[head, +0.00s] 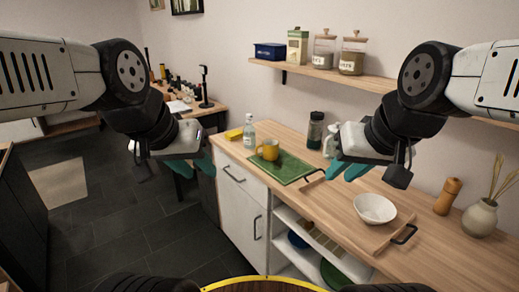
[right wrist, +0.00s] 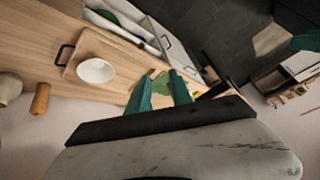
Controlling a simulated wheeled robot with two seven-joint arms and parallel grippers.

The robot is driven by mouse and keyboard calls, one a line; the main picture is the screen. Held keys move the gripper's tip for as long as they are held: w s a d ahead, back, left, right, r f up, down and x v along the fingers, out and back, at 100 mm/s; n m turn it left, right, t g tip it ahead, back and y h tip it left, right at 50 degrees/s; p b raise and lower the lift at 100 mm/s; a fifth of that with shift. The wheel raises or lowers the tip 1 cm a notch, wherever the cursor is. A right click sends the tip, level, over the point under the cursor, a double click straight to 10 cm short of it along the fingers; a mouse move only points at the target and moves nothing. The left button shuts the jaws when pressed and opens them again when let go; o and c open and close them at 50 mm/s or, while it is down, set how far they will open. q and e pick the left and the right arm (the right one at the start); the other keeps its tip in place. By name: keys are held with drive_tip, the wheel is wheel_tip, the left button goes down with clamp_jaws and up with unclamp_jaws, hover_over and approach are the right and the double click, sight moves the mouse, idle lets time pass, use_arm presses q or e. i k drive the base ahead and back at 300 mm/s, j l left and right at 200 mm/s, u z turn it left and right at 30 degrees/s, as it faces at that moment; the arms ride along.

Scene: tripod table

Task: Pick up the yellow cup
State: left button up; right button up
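The yellow cup (head: 268,150) stands upright on a green mat (head: 284,170) on the wooden counter, with its handle towards the left. My right gripper (head: 343,174) is to the right of the cup, apart from it, with its teal fingers spread and nothing between them. In the right wrist view its fingers (right wrist: 161,80) are also apart, with part of the green mat (right wrist: 160,86) showing beyond them. I cannot make out the cup clearly there. My left gripper (head: 192,171) is left of the counter, empty, with its fingers apart.
A clear bottle (head: 249,135) and a yellow block (head: 234,134) stand close to the cup. A dark jar (head: 315,130) stands behind, near my right gripper. A white bowl (head: 375,208) sits on a wooden tray (head: 365,232). A shelf (head: 330,73) with jars hangs above.

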sight(270, 147)
drive_tip(key=i+j, duration=0.2)
drive_tip(key=i, duration=0.2)
drive_tip(key=i+j, duration=0.45)
drive_tip(key=i, duration=0.3)
drive_tip(key=j+u, duration=0.05)
